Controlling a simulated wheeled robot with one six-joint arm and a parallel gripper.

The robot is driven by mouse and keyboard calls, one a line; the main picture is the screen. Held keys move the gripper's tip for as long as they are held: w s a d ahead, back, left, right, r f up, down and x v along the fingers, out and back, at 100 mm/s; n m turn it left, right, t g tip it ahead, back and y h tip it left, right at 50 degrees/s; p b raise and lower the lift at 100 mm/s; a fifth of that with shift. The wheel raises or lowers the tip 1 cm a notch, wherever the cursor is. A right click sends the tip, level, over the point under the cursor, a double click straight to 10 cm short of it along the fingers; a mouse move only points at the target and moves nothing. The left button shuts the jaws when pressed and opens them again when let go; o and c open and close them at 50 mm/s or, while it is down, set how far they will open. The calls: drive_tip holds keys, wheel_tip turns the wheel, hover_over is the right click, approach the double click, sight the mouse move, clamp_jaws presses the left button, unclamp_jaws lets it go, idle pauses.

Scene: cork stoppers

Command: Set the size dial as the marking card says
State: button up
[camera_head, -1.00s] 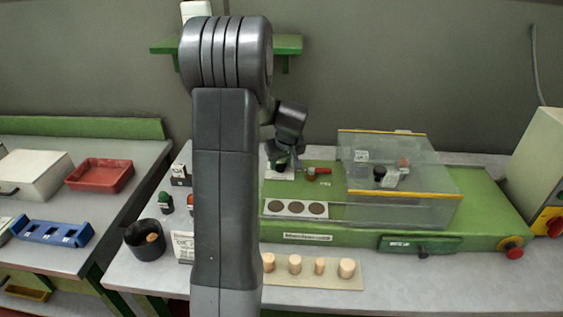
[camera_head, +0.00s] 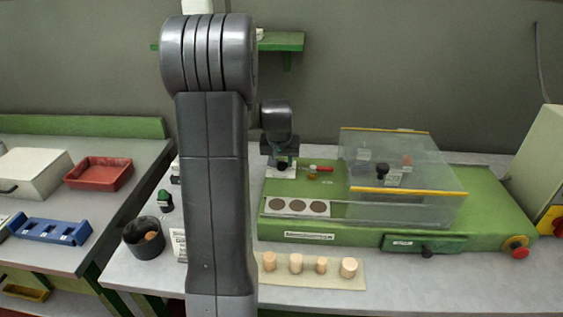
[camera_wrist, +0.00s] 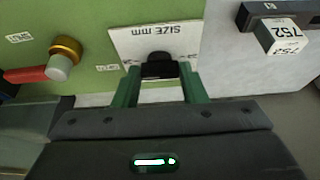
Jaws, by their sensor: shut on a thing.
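The size dial (camera_wrist: 158,68) is a black knob on a white plate (camera_wrist: 150,40) printed "SIZE mm", which appears upside down in the wrist view. My gripper (camera_wrist: 160,72) has its green fingers on either side of the knob and is shut on it. The fingers hide part of the plate's scale, and I cannot read the dial's setting. In the head view my gripper (camera_head: 283,166) is at the back left of the green machine. A white card with print (camera_head: 179,245) stands left of my arm, partly hidden; its text is unreadable and I cannot tell if it is the marking card.
Beside the dial are a brass-collared knob (camera_wrist: 62,58) and a red lever (camera_wrist: 25,75). A block marked 752 (camera_wrist: 283,38) lies on the other side. A clear cover (camera_head: 400,160) stands over the machine's right part. Several corks (camera_head: 296,263) stand in front; a dark cup (camera_head: 143,240) is at left.

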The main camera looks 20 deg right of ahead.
drive_tip(key=o, duration=1)
drive_tip(key=shift+r, duration=0.1)
drive_tip(key=v, duration=1.3)
drive_tip(key=shift+s+r+b, duration=0.2)
drive_tip(key=shift+r+b, duration=0.1)
drive_tip(key=shift+b, duration=0.1)
drive_tip(key=p+x, duration=0.1)
drive_tip(key=x, duration=1.3)
